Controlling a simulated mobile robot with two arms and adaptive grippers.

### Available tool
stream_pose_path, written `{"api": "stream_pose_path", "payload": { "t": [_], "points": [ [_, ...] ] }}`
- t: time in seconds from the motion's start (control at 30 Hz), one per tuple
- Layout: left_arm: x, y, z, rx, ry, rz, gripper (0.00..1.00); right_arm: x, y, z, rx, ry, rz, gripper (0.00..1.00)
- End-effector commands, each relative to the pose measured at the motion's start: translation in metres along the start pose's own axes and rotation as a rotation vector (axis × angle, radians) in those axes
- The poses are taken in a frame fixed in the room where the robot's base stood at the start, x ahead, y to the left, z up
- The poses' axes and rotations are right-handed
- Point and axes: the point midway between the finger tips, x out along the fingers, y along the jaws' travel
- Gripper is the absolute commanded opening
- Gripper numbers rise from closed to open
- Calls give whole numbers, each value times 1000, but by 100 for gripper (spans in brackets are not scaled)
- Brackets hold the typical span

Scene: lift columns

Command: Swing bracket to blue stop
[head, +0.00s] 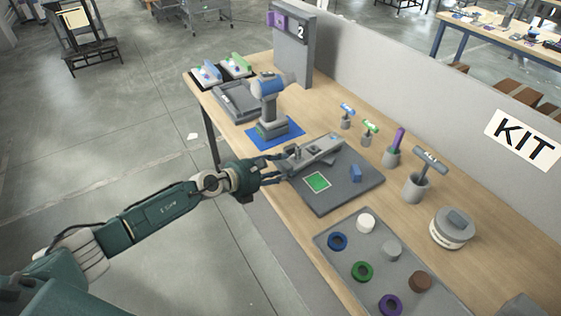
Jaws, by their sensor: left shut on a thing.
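The grey bracket (322,147) is a flat bar lying across the back left part of a dark grey board (335,194). A small upright knob stands near its left end. The blue stop (355,173) is a small block on the right part of the board, apart from the bracket. My right gripper is not in view.
A cordless drill (268,102) stands on a blue mat (290,134) behind the board. Small tools in grey holders (416,187) stand to the right. A tray (338,266) with several coloured rings and caps lies in front, beside a round lidded jar (452,228).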

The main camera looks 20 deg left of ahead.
Motion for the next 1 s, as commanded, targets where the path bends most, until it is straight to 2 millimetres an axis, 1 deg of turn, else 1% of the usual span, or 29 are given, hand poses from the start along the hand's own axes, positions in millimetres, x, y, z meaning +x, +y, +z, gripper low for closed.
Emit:
{"api": "stream_pose_path", "payload": {
  "t": [0.03,0.13,0.17,0.3,0.33,0.4,0.43,0.53,0.63,0.7,0.77,0.87,0.97,1.0],
  "points": [
    [1,-3,12,5,-18,-2,0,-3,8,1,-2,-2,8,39],
    [2,-4,12,6,-20,-3,0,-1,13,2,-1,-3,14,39],
    [2,-4,12,6,-21,-4,0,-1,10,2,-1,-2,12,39],
    [2,-4,13,5,-22,-4,0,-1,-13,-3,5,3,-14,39],
    [2,-4,13,4,-22,-4,49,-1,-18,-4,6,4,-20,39],
    [2,-4,13,4,-22,-3,63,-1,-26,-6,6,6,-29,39],
    [2,-4,12,4,-21,-3,66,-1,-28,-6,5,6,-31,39],
    [2,-4,10,4,-17,-4,66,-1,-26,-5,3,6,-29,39],
    [2,-4,8,4,-14,-5,66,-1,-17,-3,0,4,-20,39],
    [1,-4,8,4,-13,-5,66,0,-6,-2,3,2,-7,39],
    [-1,-4,7,5,-11,-4,66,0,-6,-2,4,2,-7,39],
    [-11,-3,5,8,-10,-3,66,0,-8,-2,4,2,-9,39],
    [-29,-4,5,9,-9,-6,66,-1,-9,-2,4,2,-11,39],
    [-38,-4,5,8,-8,-5,66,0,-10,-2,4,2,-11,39]
  ]
}}
